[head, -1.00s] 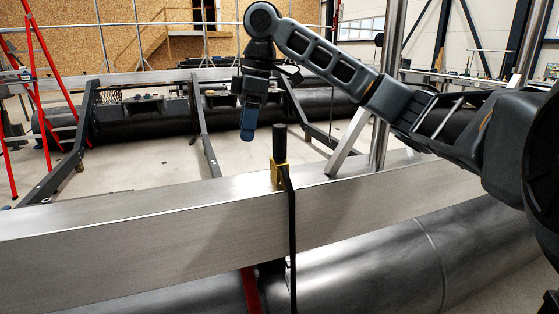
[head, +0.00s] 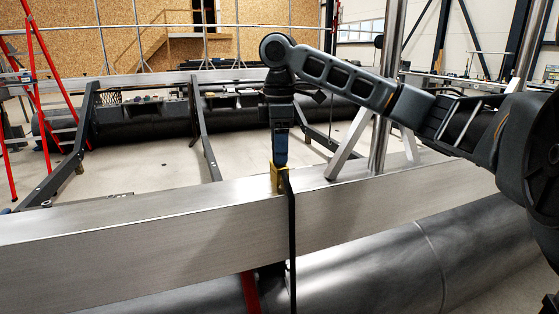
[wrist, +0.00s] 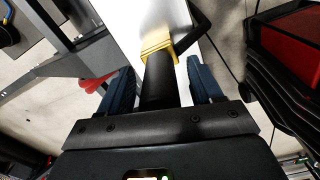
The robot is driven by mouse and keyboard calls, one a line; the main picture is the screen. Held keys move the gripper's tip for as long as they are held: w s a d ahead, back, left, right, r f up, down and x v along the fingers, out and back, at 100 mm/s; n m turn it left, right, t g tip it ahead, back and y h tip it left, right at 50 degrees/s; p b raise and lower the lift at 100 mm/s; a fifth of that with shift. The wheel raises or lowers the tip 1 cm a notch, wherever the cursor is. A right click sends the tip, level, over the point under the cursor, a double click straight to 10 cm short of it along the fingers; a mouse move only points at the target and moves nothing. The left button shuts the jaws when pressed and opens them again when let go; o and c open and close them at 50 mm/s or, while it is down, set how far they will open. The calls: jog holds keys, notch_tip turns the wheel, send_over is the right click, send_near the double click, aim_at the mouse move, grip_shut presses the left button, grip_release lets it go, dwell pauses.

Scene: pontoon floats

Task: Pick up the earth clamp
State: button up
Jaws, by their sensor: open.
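The earth clamp has a yellow body (head: 278,178) seated on the top of the silver beam, with a black cable hanging down the beam's front face. In the wrist view its black upright handle (wrist: 159,80) lies between the two blue fingers, with the yellow body (wrist: 158,47) beyond it. My gripper (head: 281,160) points straight down over the clamp, and its fingers hide the handle in the head view. In the wrist view my gripper (wrist: 165,82) is open, with one finger on each side of the handle and a visible gap at each side.
The long silver beam (head: 150,230) runs across the front, above a dark pontoon float (head: 400,260). A metal post with slanted braces (head: 347,150) stands on the beam, right of the clamp. A red ladder (head: 45,70) is at far left. Open floor lies behind the beam.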

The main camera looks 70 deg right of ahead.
jog(key=shift+f, duration=0.15)
grip_shut()
dwell(0.5)
